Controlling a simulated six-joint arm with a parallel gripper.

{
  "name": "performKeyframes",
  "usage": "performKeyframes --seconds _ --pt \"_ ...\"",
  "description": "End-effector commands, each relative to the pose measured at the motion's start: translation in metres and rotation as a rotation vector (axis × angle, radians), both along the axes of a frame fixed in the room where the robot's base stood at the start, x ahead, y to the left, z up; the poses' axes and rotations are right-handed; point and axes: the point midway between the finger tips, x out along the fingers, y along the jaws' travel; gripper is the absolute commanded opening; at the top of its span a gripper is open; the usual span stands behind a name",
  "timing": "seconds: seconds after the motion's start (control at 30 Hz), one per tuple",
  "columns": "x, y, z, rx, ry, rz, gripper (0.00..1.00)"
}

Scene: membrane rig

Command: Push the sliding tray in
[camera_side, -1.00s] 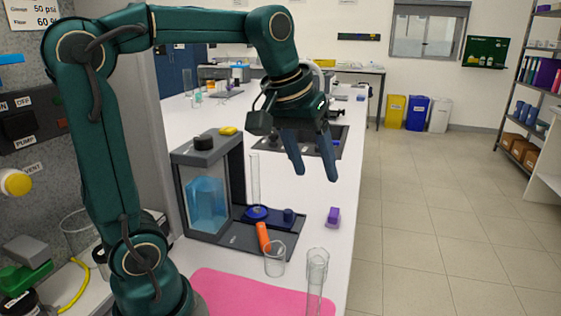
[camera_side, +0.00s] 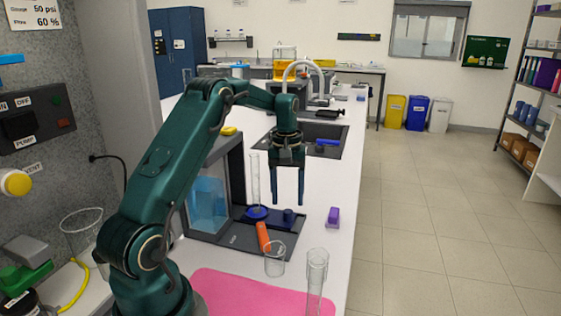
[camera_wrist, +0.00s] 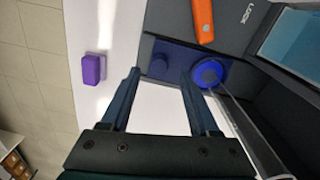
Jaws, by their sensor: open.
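The sliding tray (camera_side: 272,222) is a dark blue plate with a short dark blue knob (camera_side: 288,216). It sticks out from the open side of the dark rig housing (camera_side: 232,170), over the rig's grey base. A clear measuring cylinder (camera_side: 254,180) with a round blue foot stands upright on the tray. In the wrist view the tray (camera_wrist: 178,52), its knob (camera_wrist: 158,67) and the blue foot (camera_wrist: 208,73) show just beyond the fingertips. My gripper (camera_side: 288,200) points down, open and empty, close above the tray's outer end by the knob. I see no clear contact.
An orange object (camera_side: 264,237) lies on the rig base. A glass beaker (camera_side: 275,262), a tall clear cylinder (camera_side: 317,272) and a pink mat (camera_side: 250,292) are in front. A purple block (camera_side: 333,216) lies to the right on the white bench, with free space around it.

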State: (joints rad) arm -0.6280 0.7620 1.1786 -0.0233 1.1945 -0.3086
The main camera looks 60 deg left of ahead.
Motion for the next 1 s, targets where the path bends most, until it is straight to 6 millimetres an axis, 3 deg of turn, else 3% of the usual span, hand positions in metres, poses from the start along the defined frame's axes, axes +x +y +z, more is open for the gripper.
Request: performKeyframes --seconds 0.3,0.6,0.63,0.7,0.8,1.0 --pt "0.001 -0.002 -0.037 -0.001 0.000 -0.003 0.62" --pt "0.001 -0.002 -0.040 0.001 -0.003 -0.003 0.62" --pt "0.001 -0.002 -0.040 0.001 -0.003 -0.003 0.58" --pt "0.001 -0.002 -0.040 0.001 -0.003 -0.003 0.31" --pt "0.001 -0.002 -0.040 0.001 -0.003 -0.003 0.00" --pt "0.001 -0.002 -0.040 0.001 -0.003 -0.003 0.00"
